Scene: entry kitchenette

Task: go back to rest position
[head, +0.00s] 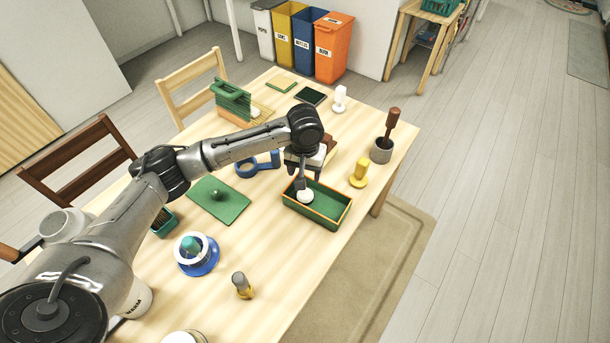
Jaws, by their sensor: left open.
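My left arm reaches in from the lower left across the table. Its gripper (303,184) is open and points down over a green tray with an orange-brown rim (330,212). A small white rounded object (305,197) sits in the left part of the tray, just below the fingertips. I cannot tell whether the fingers touch it. My gripper hides part of the tray's back edge and a brown thing (331,143) behind it. My right gripper is not in view.
The wooden table (285,265) also holds a green mat (225,207), a blue ring-shaped item (247,168), a yellow item (360,173), a grey pot with a brown-handled tool (381,150) and a blue-and-white dish (197,255). Chairs stand left; coloured bins (333,47) stand behind.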

